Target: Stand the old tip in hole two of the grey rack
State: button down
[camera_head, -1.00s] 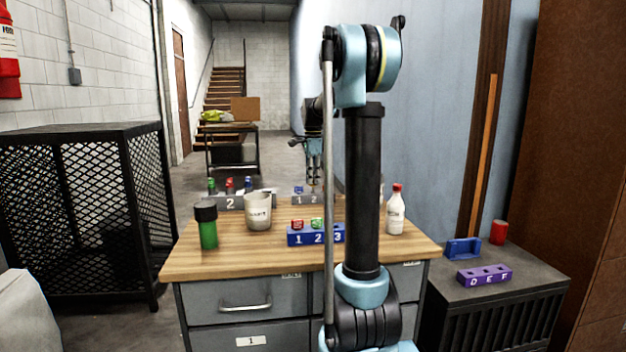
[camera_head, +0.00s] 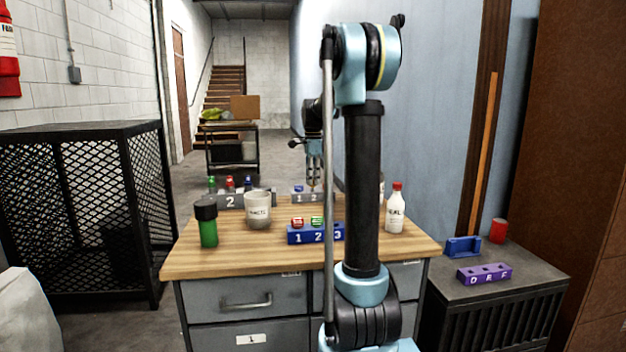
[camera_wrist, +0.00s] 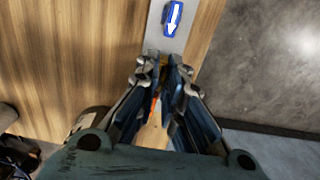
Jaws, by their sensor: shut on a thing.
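My gripper (camera_head: 313,183) points down at the back of the wooden desk, over the grey rack (camera_head: 299,200) marked 1 and 2. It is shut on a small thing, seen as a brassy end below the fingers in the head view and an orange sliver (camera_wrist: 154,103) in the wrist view. I take it for the old tip; the fingers hide most of it. A blue piece (camera_head: 298,188) stands in the rack near number 1; in the wrist view it bears a white arrow (camera_wrist: 173,18). The fingertips lie over the rack's near end. I cannot tell whether the held thing touches hole two.
A blue rack (camera_head: 305,238) with red and green pieces stands in front. A white cup (camera_head: 258,212), a green bottle (camera_head: 207,228) and another grey block (camera_head: 229,203) are left. A white red-capped bottle (camera_head: 395,212) is right. The desk's front (camera_head: 245,255) is clear.

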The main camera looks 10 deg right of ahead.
jog(key=shift+f, duration=0.65)
jog(key=c, duration=1.6)
grip_release()
jog(key=shift+c, duration=0.2)
jog(key=shift+o, duration=0.5)
jog(key=shift+o, duration=1.1)
jog(key=shift+r, duration=3.5)
